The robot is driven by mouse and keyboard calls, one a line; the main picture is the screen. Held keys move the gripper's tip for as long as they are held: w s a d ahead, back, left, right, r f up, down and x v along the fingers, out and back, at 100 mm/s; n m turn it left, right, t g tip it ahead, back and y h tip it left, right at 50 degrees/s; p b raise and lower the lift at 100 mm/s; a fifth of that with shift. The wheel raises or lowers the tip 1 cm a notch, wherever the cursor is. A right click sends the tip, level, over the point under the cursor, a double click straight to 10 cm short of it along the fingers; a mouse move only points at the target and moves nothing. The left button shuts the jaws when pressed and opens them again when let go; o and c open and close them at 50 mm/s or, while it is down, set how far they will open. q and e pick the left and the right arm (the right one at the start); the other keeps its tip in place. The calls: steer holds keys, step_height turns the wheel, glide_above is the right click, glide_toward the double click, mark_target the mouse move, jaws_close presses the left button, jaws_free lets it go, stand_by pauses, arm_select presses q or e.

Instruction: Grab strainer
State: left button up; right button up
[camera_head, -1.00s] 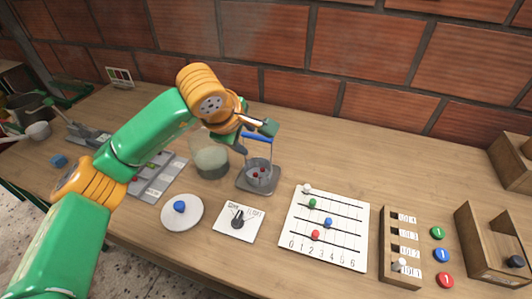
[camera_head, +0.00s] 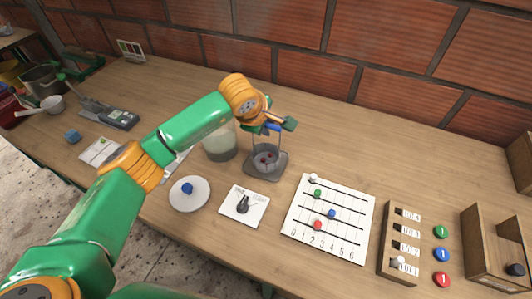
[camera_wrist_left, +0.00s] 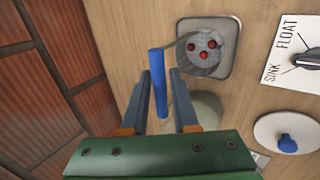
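The strainer is a mesh cup (camera_head: 265,157) with a blue handle and small red balls inside, standing upright on a grey square base (camera_head: 263,174). Its blue handle (camera_wrist_left: 158,82) shows between the fingers of my left gripper (camera_wrist_left: 159,75) in the wrist view. The fingers stand apart on either side of the handle, with gaps visible, so the gripper is open around or just over it. In the head view the left gripper (camera_head: 270,128) is at the handle and partly hides it. My right gripper is not in view.
A cloudy glass beaker (camera_head: 219,144) stands close left of the strainer. In front are a white disc with a blue knob (camera_head: 188,188) and a float/sink dial plate (camera_head: 244,205). A bead board (camera_head: 330,222) lies to the right. Table behind the strainer is clear.

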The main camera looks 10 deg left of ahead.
arm_select(q)
jaws_close()
stand_by(1.1)
